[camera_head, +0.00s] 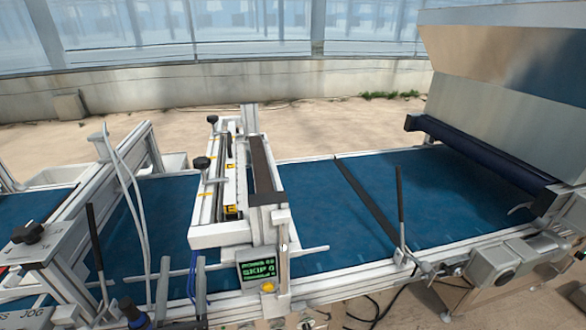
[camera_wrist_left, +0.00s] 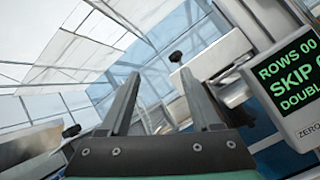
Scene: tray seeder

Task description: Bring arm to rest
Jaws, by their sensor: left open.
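My left gripper (camera_head: 182,262) is low in the head view, in front of the tray seeder's blue belt (camera_head: 322,190). Its two grey fingers point up and stand apart with nothing between them. In the left wrist view the fingers (camera_wrist_left: 160,75) are also spread and empty. The seeder head (camera_head: 262,165) spans the belt to the right of the gripper. Its display (camera_head: 257,270) reads "SKIP 0" and also shows at the right of the wrist view (camera_wrist_left: 288,78). My right gripper is in neither view.
A black lever (camera_head: 401,208) stands at the belt's front rail, beside a dark bar across the belt. Another lever (camera_head: 95,238) stands left of my gripper. A large metal hopper (camera_head: 510,85) is over the belt's right end. The belt shows no trays.

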